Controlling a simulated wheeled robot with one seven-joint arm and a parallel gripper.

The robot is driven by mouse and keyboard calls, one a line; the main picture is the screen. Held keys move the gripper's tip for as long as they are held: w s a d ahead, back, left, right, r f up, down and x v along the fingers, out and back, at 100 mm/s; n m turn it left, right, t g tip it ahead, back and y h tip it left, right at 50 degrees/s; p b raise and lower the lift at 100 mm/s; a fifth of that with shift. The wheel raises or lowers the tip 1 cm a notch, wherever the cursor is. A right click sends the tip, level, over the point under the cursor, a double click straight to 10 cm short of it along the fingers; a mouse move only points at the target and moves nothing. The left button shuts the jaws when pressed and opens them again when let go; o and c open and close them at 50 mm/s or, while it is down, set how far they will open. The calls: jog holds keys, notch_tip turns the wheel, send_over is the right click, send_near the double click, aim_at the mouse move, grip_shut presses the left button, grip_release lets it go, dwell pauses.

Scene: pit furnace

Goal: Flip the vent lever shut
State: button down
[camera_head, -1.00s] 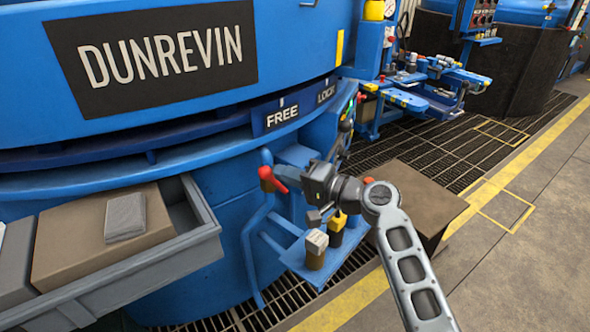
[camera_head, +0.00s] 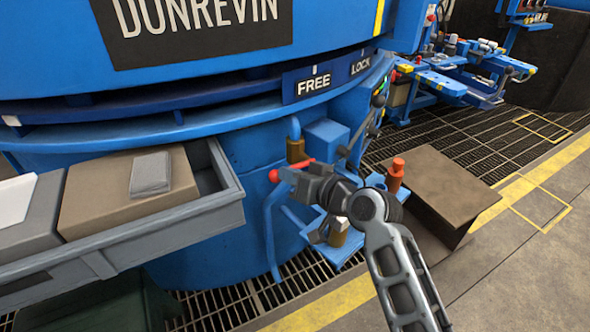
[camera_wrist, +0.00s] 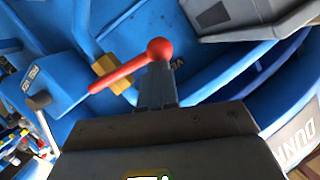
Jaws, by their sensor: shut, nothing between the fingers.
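The vent lever (camera_head: 298,168) is a red handle with a round ball end at a brass valve body (camera_head: 295,150) on a thin blue pipe. In the wrist view, the red lever (camera_wrist: 125,71) lies across the pipe at the brass body (camera_wrist: 113,74), its ball toward the top centre. My gripper (camera_head: 286,176) is shut and empty. Its fingertips are right at the ball end in the head view, covering part of the handle. In the wrist view, the fingers (camera_wrist: 155,85) reach up just below the ball; I cannot tell whether they touch it.
A grey tray (camera_head: 190,215) with a brown box stands left of the lever. A small blue shelf (camera_head: 345,250) holds small items beneath my arm, with an orange-red bottle (camera_head: 396,175) behind it. A brown block (camera_head: 440,185) stands right. Blue furnace wall rises behind.

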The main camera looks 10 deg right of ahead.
jog(key=shift+s+a+f+n+h, duration=0.1)
jog(key=shift+a+f+n+h, duration=0.2)
jog(key=shift+f+n, duration=0.35)
